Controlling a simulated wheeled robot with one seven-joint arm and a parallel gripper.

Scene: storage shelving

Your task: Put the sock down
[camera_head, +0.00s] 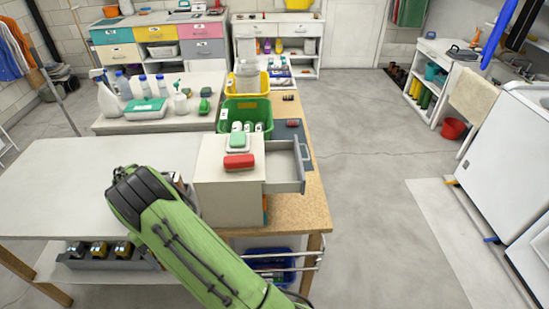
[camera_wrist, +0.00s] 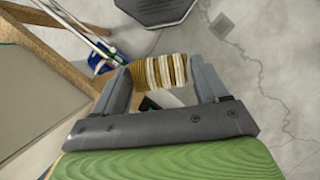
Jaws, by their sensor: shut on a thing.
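The sock (camera_wrist: 165,71), a bundle with brown and cream stripes, is between the two fingers of my gripper (camera_wrist: 162,82) in the wrist view. The gripper is shut on it, with a finger on each side. Grey floor shows beyond the sock. A small pale and dark piece shows below it between the fingers, and I cannot tell what it is. In the head view my green arm reaches in from the bottom and hides the sock and the fingertips.
Green (camera_head: 246,107) and yellow (camera_head: 247,85) baskets stand behind.

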